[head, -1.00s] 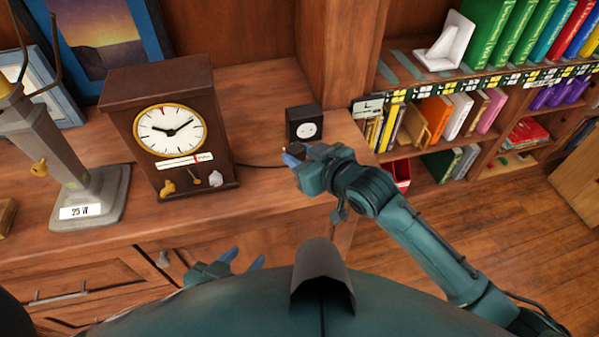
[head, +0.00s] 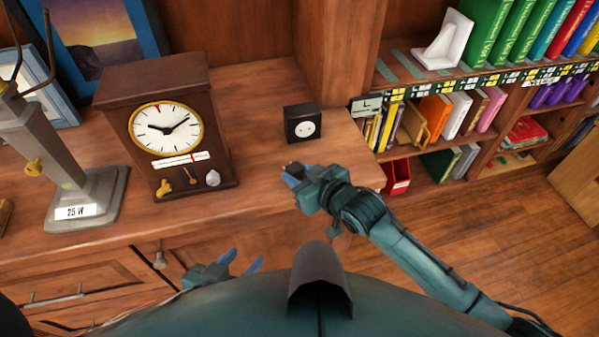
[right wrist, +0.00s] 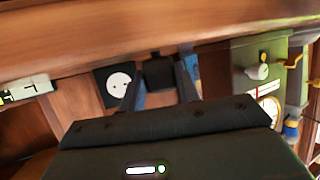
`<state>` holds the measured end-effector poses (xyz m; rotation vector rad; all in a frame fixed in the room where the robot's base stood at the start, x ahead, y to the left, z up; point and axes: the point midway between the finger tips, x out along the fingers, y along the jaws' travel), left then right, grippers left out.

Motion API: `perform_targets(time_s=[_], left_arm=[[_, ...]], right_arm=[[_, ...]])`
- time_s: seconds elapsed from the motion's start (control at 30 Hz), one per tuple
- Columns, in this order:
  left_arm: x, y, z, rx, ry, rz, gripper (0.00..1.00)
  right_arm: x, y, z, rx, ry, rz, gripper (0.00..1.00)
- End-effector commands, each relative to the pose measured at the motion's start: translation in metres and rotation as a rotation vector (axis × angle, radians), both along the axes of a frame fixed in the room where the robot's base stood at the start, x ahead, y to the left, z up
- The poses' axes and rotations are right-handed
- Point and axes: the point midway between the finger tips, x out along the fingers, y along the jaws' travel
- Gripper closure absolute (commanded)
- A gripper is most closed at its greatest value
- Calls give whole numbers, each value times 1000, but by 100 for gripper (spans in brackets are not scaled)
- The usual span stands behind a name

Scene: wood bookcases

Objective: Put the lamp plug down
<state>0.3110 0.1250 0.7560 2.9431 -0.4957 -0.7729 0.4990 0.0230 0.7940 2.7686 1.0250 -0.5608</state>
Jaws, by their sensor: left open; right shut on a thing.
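The lamp plug (head: 294,168) is a small dark block held between the fingertips of my right gripper (head: 293,174), near the front edge of the cabinet top. In the right wrist view the dark plug (right wrist: 158,72) sits between the two blue fingers. A black socket box (head: 302,123) with a white round face stands on the cabinet top, beyond the plug and apart from it. The lamp (head: 60,165), grey with a "25 W" label, stands at the left. My left gripper (head: 242,264) is open and empty, low in front of the cabinet.
A brown clock (head: 165,128) stands between the lamp and the socket box. Bare cabinet top (head: 255,150) lies between the clock and my right gripper. A bookcase (head: 480,80) with several books is at the right. Framed pictures lean at the back left.

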Motion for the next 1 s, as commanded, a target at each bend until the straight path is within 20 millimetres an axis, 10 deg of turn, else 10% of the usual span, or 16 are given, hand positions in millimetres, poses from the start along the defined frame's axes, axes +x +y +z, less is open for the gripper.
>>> perform_targets(time_s=[0.23,0.27,0.5,1.0], left_arm=[[0,0,-1,-4,-1,1,56],[0,0,-1,-4,-1,1,56],[0,0,0,-4,-1,1,56],[0,0,6,4,-2,0,56]], right_arm=[[0,0,-5,0,0,0,100],[0,0,-6,-1,1,0,67],[0,0,-5,-1,1,0,48],[-12,-10,13,-2,2,0,46]])
